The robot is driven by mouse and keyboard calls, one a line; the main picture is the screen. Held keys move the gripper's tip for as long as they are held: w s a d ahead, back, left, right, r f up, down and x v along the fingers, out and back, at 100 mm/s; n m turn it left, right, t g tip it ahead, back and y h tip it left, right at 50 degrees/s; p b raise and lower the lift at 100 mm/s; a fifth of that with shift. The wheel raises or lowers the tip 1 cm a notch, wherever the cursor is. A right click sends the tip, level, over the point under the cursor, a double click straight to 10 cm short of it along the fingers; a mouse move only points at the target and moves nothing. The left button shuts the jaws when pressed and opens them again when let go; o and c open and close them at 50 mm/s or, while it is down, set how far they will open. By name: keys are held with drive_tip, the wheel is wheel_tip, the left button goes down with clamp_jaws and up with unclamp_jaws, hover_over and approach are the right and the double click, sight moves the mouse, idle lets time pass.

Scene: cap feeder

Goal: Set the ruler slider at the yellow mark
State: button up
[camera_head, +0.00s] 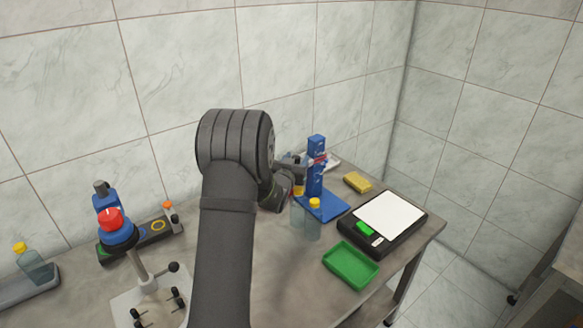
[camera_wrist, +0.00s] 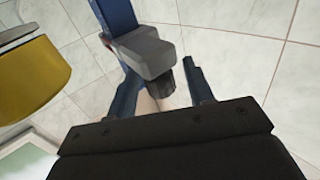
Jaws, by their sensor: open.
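A blue upright post (camera_head: 316,172) stands on a blue base plate right of my arm; I take it for the ruler. In the wrist view, the blue post (camera_wrist: 113,14) enters from the top. A grey block (camera_wrist: 146,52) with a dark knob is on it, apparently the slider. My gripper (camera_wrist: 162,88) is open, one finger on each side of the dark knob. I cannot tell whether the fingers touch it. In the head view the gripper is largely hidden behind my arm and beside the post. I cannot make out a yellow mark on the post.
Bottles with yellow caps (camera_head: 314,221) stand close in front of the post; a large yellow cap (camera_wrist: 32,78) shows at the wrist view's left. A green tray (camera_head: 351,282), a scale (camera_head: 352,243) and a yellow sponge (camera_head: 357,182) lie to the right. A red-topped blue device (camera_head: 117,235) is left.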

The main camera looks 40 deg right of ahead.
drive_tip(key=v, duration=1.7)
drive_tip(key=x, duration=1.2)
drive_tip(key=r+x, duration=0.1)
drive_tip(key=x, duration=0.6)
